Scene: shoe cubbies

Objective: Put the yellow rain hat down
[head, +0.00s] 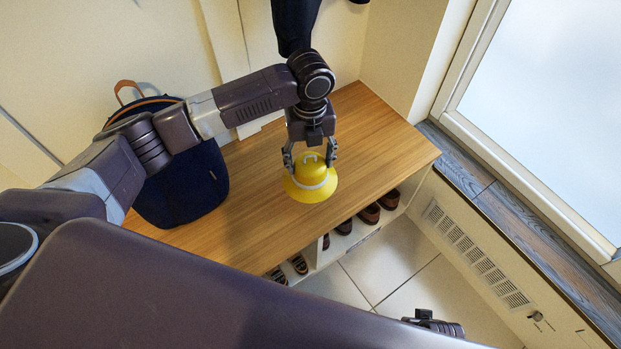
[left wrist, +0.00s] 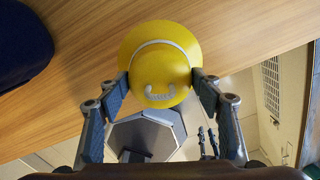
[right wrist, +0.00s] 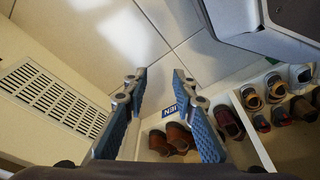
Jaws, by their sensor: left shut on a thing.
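The yellow rain hat (head: 312,180) is at the wooden bench top (head: 255,170), near its front edge, with a white band and a white loop on top. I cannot tell whether its brim touches the wood. My left gripper (head: 311,158) comes down from above and is shut on the hat's crown. In the left wrist view the hat (left wrist: 160,60) sits between the two fingertips (left wrist: 160,82). My right gripper (right wrist: 158,85) is open and empty, over the floor in front of the shoe cubbies.
A dark blue backpack (head: 185,185) stands on the bench at the left. Shoes (head: 370,213) sit in cubbies below the bench top. Dark clothing (head: 294,22) hangs above. A vent grille (head: 475,255) and window ledge are at the right. The bench's right end is clear.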

